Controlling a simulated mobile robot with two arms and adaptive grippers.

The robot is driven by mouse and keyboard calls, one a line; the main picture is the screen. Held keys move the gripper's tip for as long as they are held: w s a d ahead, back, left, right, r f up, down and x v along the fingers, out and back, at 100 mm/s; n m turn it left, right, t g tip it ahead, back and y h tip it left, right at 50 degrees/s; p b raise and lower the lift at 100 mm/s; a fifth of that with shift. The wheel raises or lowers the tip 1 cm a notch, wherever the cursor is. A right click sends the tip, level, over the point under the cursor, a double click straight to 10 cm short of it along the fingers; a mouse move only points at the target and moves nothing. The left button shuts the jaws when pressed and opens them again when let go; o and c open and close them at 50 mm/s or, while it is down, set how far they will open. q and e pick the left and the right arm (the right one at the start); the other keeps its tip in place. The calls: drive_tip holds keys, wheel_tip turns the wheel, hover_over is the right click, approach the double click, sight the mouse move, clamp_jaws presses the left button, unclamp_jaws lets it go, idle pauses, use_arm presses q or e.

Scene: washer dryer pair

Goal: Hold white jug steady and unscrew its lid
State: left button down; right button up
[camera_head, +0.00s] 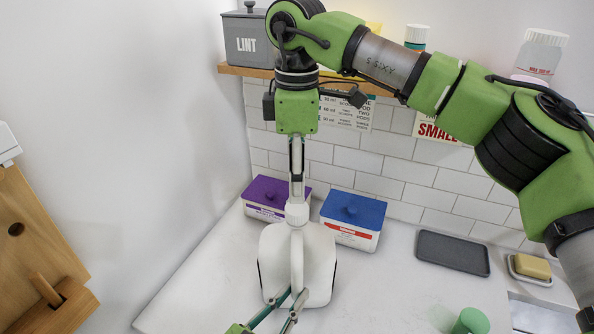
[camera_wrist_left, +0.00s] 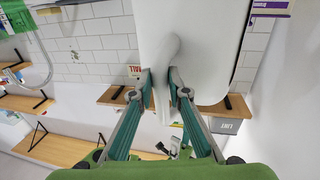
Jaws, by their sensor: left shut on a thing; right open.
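The white jug (camera_head: 318,262) stands upright on the white counter. Its white lid (camera_head: 297,214) is on top. My left gripper (camera_head: 296,293) comes in from the bottom edge, shut on the jug's handle (camera_head: 297,262). In the left wrist view, the left gripper (camera_wrist_left: 163,80) has its fingers on both sides of the handle (camera_wrist_left: 165,55), with the jug body (camera_wrist_left: 205,45) behind. My right gripper (camera_head: 297,192) points down right above the lid, its tips at the lid. It is open, seen edge-on, so I cannot tell whether it touches the lid.
A purple-lidded box (camera_head: 270,193) and a blue-lidded box (camera_head: 352,212) stand close behind the jug. A grey tray (camera_head: 452,253), a soap dish (camera_head: 530,269) and a green object (camera_head: 471,321) are to the right. A shelf (camera_head: 240,71) holds a grey LINT bin (camera_head: 247,40). Counter between is clear.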

sight(297, 207)
wheel_tip(297, 207, down, 7)
drive_tip(key=shift+f, duration=0.1)
idle(0.3)
drive_tip(key=c, duration=1.1)
